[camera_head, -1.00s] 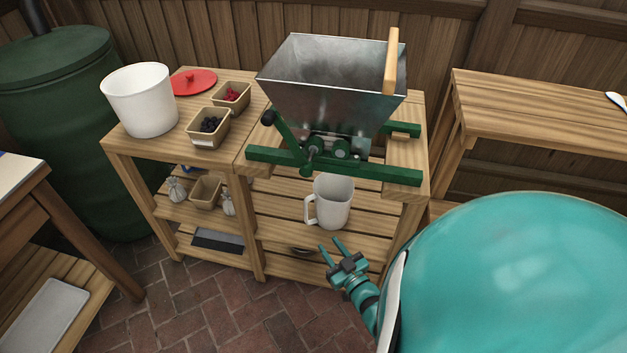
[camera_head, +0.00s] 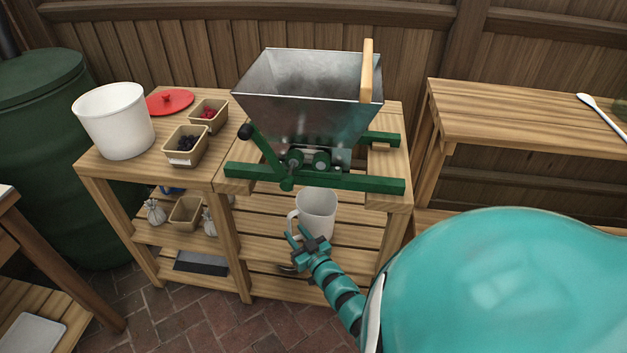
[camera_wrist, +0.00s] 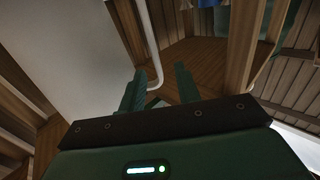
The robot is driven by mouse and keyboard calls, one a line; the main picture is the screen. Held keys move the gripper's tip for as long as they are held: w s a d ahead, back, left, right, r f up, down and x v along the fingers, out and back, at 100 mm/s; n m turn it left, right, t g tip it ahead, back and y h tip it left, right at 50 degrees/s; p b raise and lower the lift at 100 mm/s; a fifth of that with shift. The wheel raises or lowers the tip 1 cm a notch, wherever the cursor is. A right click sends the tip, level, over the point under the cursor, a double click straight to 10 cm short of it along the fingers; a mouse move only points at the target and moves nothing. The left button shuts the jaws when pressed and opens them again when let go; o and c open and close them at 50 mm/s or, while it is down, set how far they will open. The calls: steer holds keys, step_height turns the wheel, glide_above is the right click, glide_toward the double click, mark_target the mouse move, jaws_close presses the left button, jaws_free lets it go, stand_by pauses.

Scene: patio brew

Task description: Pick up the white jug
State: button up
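The white jug (camera_head: 320,208) stands upright on the slatted shelf under the green crusher, its handle on the left. My gripper (camera_head: 298,236) is at the jug's handle side, close in front of it. In the wrist view, the jug's pale wall (camera_wrist: 65,60) fills the left side, and its curved white handle (camera_wrist: 150,40) comes down to between my fingertips (camera_wrist: 160,78). The fingers are apart, with a gap seen to the right of the handle. My gripper partly hides the jug's lower left in the head view.
The crusher (camera_head: 315,180) with its metal hopper sits directly above the jug. A wooden upright (camera_head: 236,245) stands left of it. A white bucket (camera_head: 115,122), red lid (camera_head: 170,101) and berry boxes are on the top left. Small sacks (camera_head: 155,212) sit on the left shelf.

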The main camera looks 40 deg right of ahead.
mark_target(289, 222)
steer(key=shift+w+d+r+b, duration=0.1)
steer(key=shift+w+d+b, duration=0.1)
steer(key=shift+w, duration=0.7)
steer(key=shift+w+d+r+b, duration=0.1)
steer(key=shift+w+b, duration=0.1)
steer(key=shift+w, duration=0.65)
steer(key=shift+w+d+r+b, duration=0.1)
steer(key=shift+w+d+b, duration=0.1)
steer(key=shift+w, duration=0.7)
jaws_close()
